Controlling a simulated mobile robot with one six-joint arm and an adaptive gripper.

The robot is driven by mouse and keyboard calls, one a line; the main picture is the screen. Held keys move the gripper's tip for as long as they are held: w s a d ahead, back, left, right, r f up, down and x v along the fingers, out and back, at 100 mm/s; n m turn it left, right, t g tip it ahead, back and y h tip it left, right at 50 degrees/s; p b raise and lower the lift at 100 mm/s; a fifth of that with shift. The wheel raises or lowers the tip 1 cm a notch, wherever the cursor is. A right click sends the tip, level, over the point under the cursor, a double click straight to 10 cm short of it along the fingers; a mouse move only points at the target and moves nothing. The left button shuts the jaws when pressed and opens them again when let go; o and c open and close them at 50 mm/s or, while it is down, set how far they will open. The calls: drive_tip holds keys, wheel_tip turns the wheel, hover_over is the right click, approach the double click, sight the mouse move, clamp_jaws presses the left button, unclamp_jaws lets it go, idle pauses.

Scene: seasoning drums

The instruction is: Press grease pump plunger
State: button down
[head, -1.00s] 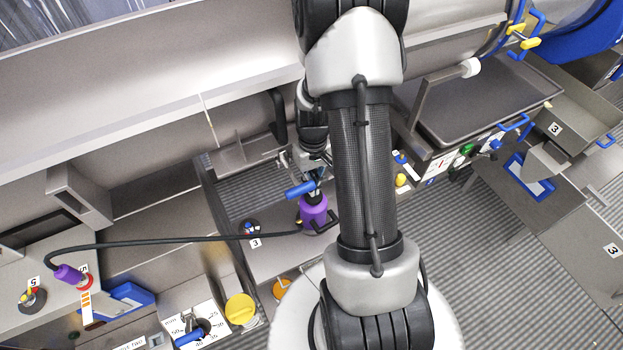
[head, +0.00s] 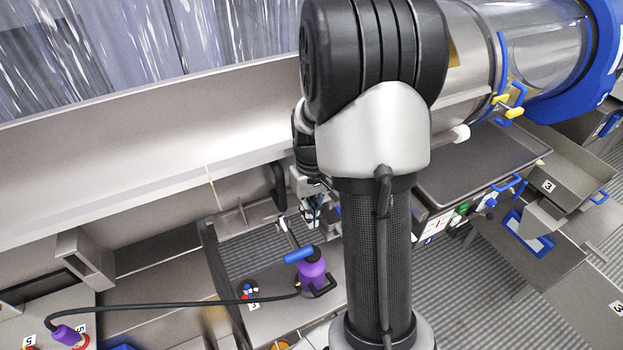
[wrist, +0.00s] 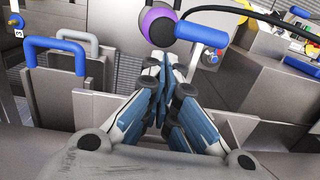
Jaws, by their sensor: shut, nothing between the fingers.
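The grease pump (head: 313,275) is a purple body on the steel bench. Its blue plunger handle (head: 298,254) lies across the top, with a silver rod beside it. A black hose (head: 190,304) runs from the pump to the left. My gripper (head: 316,216) is above and behind the pump, apart from the handle and partly hidden by my arm. In the wrist view, the fingers (wrist: 165,68) are shut and empty. The blue handle (wrist: 202,43) and purple pump top (wrist: 161,27) show just beyond the fingertips there. How far the plunger is down I cannot tell.
A purple hose end (head: 66,335) sits at the lower left. A dark tray (head: 480,175) is at the right. In the wrist view, a blue loop handle (wrist: 55,43) rises at the left.

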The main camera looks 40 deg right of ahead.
wheel_tip(320, 180, up, 10)
drive_tip(key=shift+w+d+r+p, duration=0.25)
drive_tip(key=shift+d+p, duration=0.2)
idle(1.2)
